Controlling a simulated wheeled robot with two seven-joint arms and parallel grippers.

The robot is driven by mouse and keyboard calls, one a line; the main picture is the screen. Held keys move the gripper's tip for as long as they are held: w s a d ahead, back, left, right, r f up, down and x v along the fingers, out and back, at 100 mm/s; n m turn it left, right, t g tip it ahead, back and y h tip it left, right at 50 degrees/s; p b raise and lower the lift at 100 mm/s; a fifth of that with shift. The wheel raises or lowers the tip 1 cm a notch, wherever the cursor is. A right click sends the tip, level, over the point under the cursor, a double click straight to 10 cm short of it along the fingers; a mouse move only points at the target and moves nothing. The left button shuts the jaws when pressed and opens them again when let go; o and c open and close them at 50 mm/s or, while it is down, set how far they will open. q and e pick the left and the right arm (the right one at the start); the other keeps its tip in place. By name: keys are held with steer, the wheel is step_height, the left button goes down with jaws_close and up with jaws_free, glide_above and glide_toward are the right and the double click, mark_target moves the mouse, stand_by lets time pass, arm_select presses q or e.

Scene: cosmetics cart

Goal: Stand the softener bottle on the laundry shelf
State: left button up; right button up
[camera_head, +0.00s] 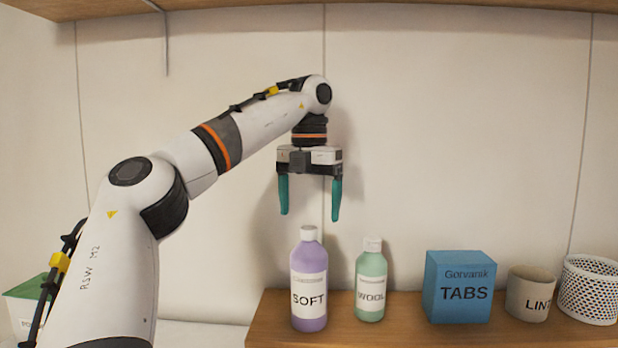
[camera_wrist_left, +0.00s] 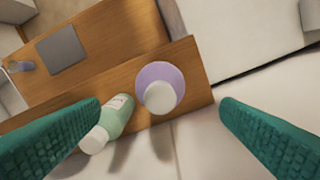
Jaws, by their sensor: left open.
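The softener bottle (camera_head: 309,279) is purple with a white cap and a label reading SOFT. It stands upright on the wooden laundry shelf (camera_head: 400,330), near the shelf's left end. My left gripper (camera_head: 309,215) has green fingers and is open and empty, pointing down above the bottle and apart from it. In the left wrist view, the softener bottle (camera_wrist_left: 160,80) shows from above, between the spread fingers (camera_wrist_left: 158,125) and beyond their tips. My right gripper is in neither view.
A green WOOL bottle (camera_head: 370,282) stands close to the right of the softener. Farther right are a blue TABS box (camera_head: 460,285), a LINT cup (camera_head: 531,293) and a white perforated basket (camera_head: 591,289). A wooden board (camera_head: 420,4) spans overhead. A green-topped box (camera_head: 28,302) is at lower left.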

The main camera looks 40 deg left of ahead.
arm_select(q)
steer(key=shift+r, duration=2.55)
steer(key=shift+f, duration=0.1)
